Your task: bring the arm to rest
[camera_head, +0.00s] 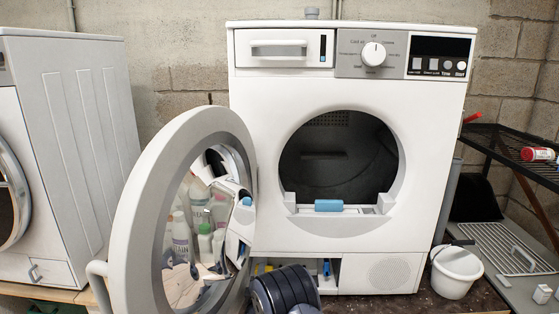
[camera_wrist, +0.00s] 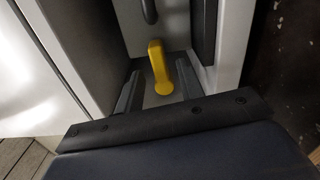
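In the wrist view, my gripper (camera_wrist: 160,78) has its two dark grey fingers apart. A yellow handle-like piece (camera_wrist: 160,65) shows between them with a gap on each side. The fingers point into a narrow recess between pale panels. In the head view, a dark ribbed part of my arm (camera_head: 285,291) is low in front of the white front-loading machine (camera_head: 250,190), just right of its open round door (camera_head: 128,240). I cannot make out my fingertips clearly there. The lower opening of the machine is partly hidden behind my arm.
The door stands swung out at the left, close to my arm; bottles (camera_head: 181,238) show through its glass. The dark drum opening (camera_head: 340,155) has a blue piece (camera_head: 328,205) at its lower rim. A white bucket (camera_head: 456,272) and black rack (camera_head: 512,140) stand at right.

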